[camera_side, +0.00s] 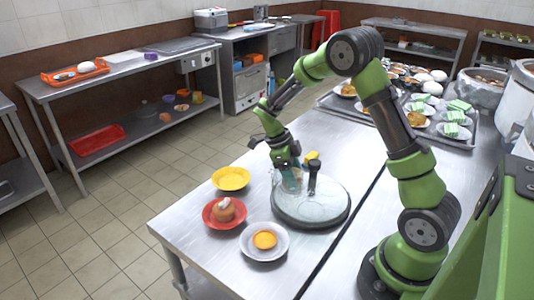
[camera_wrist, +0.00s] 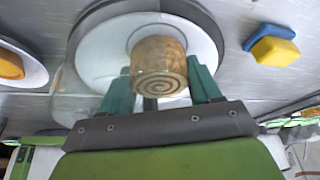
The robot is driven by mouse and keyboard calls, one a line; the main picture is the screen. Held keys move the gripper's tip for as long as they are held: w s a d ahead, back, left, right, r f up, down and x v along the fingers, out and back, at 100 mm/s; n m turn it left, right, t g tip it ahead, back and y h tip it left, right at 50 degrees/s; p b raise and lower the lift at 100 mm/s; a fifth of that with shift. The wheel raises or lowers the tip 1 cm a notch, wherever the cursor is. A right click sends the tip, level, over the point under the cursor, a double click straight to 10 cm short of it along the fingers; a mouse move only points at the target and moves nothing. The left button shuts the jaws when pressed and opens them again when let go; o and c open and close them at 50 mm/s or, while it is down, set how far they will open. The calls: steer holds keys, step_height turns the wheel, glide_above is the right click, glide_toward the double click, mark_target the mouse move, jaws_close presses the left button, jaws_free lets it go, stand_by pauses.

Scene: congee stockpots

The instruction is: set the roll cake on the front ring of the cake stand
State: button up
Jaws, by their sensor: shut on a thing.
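In the wrist view, the roll cake (camera_wrist: 159,66), tan with a brown spiral on its end, sits between the teal fingers of my gripper (camera_wrist: 160,82). My gripper is shut on it. The cake stand (camera_wrist: 98,42) is a round plate with a dark rim, behind the cake. A pale round patch surrounds the cake's far end; I cannot tell whether it is a ring, or whether the cake touches the stand. In the side view, my gripper (camera_side: 290,180) is over the far left part of the cake stand (camera_side: 325,212), beside a black upright post. The cake is hardly visible there.
Trays of filled dishes (camera_side: 474,130) are behind.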

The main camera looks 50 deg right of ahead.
steer(key=shift+f, duration=0.35)
steer(key=o, duration=1.1)
steer(key=shift+c, duration=1.3)
steer(key=shift+v, duration=2.5)
step_height(320, 180, up, 7)
